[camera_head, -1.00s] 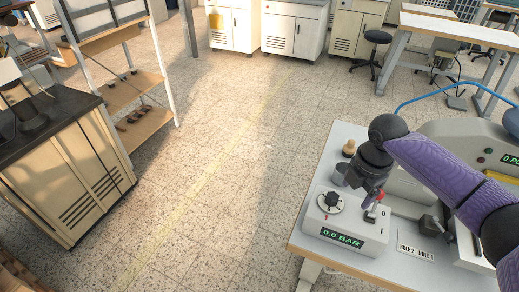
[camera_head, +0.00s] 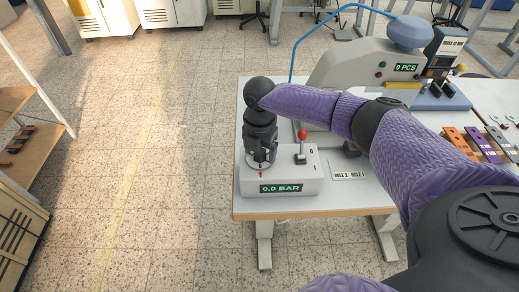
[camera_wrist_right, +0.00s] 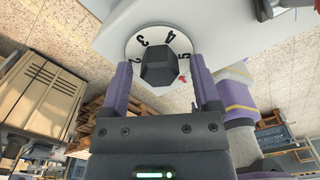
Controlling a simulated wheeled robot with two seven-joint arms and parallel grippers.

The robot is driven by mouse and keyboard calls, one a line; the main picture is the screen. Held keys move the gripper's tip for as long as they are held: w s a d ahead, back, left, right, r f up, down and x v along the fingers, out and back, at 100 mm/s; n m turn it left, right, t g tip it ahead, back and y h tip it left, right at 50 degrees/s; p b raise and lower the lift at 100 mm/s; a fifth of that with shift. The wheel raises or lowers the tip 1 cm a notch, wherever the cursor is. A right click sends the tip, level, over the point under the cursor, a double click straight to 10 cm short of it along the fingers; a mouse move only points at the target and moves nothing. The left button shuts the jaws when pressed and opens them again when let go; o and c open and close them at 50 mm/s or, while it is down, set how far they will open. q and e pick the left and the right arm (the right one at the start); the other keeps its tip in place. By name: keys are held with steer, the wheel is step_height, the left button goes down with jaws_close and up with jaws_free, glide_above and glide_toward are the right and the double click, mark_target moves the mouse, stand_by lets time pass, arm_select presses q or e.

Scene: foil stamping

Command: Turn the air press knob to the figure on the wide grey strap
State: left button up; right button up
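The air press knob is a black faceted knob (camera_wrist_right: 158,69) on a white round dial (camera_wrist_right: 180,43) with black figures, among them 2, 3, 4 and 5. It sits on the light grey control box (camera_head: 295,178), whose green display (camera_head: 281,188) reads 0.0 BAR. My right gripper (camera_head: 261,158) points down over the dial and hides the knob in the head view. In the wrist view my right gripper (camera_wrist_right: 161,85) is open, one finger on each side of the knob, with small gaps showing. I cannot make out a wide grey strap. My left gripper is out of view.
A red-tipped lever (camera_head: 301,140) stands beside the dial. A plate marked HOLE 2 and HOLE 1 (camera_head: 348,176) lies to the right. The stamping press (camera_head: 345,66) stands behind, its counter at 0 PCS. Orange (camera_head: 458,142) and purple (camera_head: 484,143) strips lie at far right.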

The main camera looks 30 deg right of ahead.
jaws_close()
steer(key=shift+r, duration=0.1)
